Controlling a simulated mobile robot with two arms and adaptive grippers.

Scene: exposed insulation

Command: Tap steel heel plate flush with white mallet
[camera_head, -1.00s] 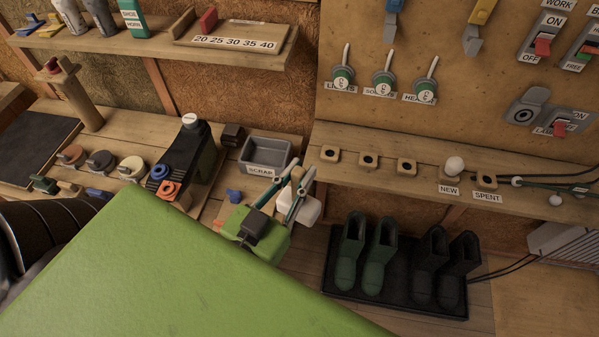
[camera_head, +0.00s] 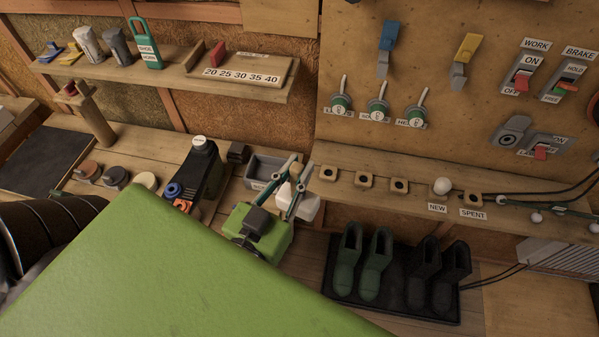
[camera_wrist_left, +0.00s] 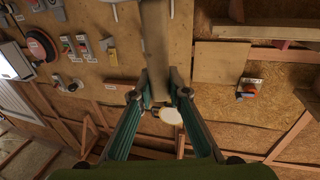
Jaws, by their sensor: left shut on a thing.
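My left gripper (camera_head: 298,172) has a green body and thin green-grey fingers, and is in front of the shelf. It is shut on the tan handle of the mallet (camera_head: 296,174); a white block (camera_head: 304,204), which looks like its head, hangs just below the fingers. In the left wrist view the handle (camera_wrist_left: 156,40) rises between the fingers (camera_wrist_left: 160,95); a pale round face beside them is hard to place. I cannot make out a steel heel plate. Green boots (camera_head: 362,262) and black boots (camera_head: 438,278) stand upright to the right, apart from the mallet. My right gripper is not in view.
A grey scrap bin (camera_head: 262,170) sits just behind the gripper, partly hidden. A black bottle-like tool (camera_head: 200,168) stands to its left. The boots are on a black tray (camera_head: 398,306). A ledge (camera_head: 420,170) with several small sockets runs along the right, under wall switches.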

